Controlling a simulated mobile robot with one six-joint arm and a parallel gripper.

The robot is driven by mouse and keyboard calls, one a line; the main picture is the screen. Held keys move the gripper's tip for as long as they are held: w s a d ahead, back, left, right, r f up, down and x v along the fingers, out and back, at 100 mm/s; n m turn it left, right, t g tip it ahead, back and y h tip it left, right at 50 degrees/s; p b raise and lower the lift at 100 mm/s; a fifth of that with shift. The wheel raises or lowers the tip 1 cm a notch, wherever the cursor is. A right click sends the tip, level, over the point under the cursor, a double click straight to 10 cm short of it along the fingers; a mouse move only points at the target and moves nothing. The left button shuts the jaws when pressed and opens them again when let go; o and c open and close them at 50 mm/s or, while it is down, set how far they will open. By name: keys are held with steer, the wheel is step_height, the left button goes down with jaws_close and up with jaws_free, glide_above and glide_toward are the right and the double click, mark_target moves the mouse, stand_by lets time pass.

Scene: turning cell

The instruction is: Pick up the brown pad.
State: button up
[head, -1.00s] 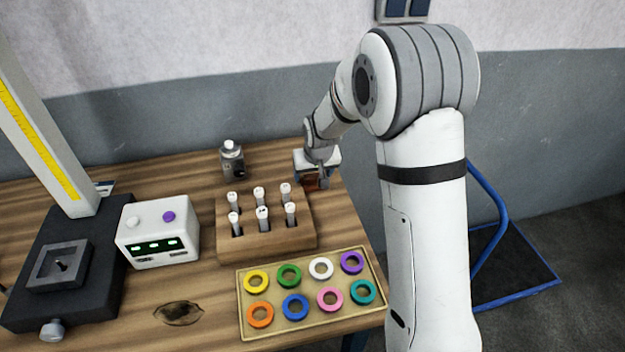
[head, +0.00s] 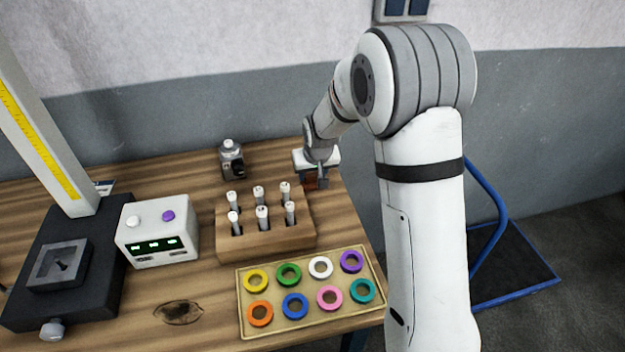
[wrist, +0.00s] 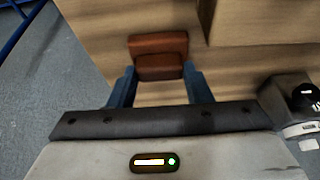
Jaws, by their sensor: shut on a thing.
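The brown pad (wrist: 158,66) is a small reddish-brown block between the two blue fingers of my gripper (wrist: 160,88) in the wrist view. My gripper is shut on it. In the head view my gripper (head: 316,183) is at the back right of the wooden table, behind the wooden block. The pad (head: 310,183) shows there only as a small brown patch, partly hidden by the gripper. I cannot tell whether the pad touches the table.
A wooden block (head: 265,239) with several white-topped pegs stands close in front of my gripper. A tray (head: 243,318) of coloured rings lies nearer. A grey bottle-like device (head: 232,160) stands to the left. A white box (head: 158,232) with green displays is farther left.

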mark_target(313, 175)
step_height(313, 175, up, 10)
steer(key=b, duration=0.1)
stand_by(0.4)
